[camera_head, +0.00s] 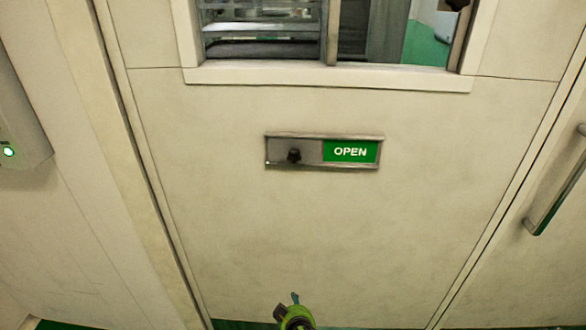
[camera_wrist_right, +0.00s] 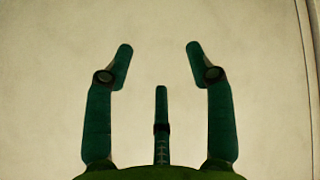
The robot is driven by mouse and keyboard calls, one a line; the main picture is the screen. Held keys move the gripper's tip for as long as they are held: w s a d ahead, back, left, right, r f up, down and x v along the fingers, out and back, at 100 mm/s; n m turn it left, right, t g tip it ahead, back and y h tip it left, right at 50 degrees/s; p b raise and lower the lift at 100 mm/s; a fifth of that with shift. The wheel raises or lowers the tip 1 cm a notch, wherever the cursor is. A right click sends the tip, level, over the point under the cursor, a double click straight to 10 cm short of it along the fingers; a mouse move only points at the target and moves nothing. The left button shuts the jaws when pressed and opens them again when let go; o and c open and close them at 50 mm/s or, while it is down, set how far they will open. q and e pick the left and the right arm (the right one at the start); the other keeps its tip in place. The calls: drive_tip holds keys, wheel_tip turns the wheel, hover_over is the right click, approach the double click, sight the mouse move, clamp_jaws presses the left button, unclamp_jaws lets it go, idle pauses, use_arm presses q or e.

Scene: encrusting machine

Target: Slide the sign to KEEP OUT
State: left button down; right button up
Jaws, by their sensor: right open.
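The sliding sign (camera_head: 322,151) is a grey metal frame fixed on the pale door, below the window. A green panel (camera_head: 350,152) reading OPEN shows in its right half. A grey slider plate covers the left half, with a small dark knob (camera_head: 294,155) on it. My right gripper (camera_wrist_right: 159,55) is open and empty in the wrist view, facing a bare pale surface; the sign is not in that view. In the head view, a green part of my arm (camera_head: 295,316) shows at the bottom, well below the sign and apart from it. My left gripper is not in view.
The window ledge (camera_head: 330,76) runs above the sign. A metal door handle (camera_head: 556,185) is at the right, and a grey box with a green light (camera_head: 9,151) is at the left edge. The door face around the sign is clear.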

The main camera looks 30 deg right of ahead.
drive_tip(key=w+r+m+t+h+p, duration=0.1)
drive_tip(key=w+r+m+t, duration=0.15)
drive_tip(key=r, duration=0.75)
drive_tip(key=w+r+m+t+h, duration=0.1)
drive_tip(key=w+r, duration=0.3)
drive_tip(key=r, duration=0.6)
drive_tip(key=m+t+h+p, duration=0.2)
drive_tip(key=m+t+h, duration=0.15)
drive_tip(key=m, duration=0.25)
approach(294, 160)
drive_tip(key=w, duration=0.2)
drive_tip(key=shift+g+h, duration=0.3)
drive_tip(key=shift+h, duration=0.15)
drive_tip(key=p+x, duration=0.1)
drive_tip(key=x, duration=0.2)
drive_tip(key=p+x, duration=0.1)
drive_tip(key=x, duration=0.2)
drive_tip(key=shift+w+d+r+p, duration=0.15)
drive_tip(key=shift+d+r+p, duration=0.05)
drive_tip(key=shift+d+p, duration=0.2)
drive_tip(key=shift+w+d+f, duration=0.1)
drive_tip(key=shift+w+d, duration=0.05)
drive_tip(key=shift+w, duration=0.25)
drive_tip(key=shift+s+f, duration=0.1)
clamp_jaws()
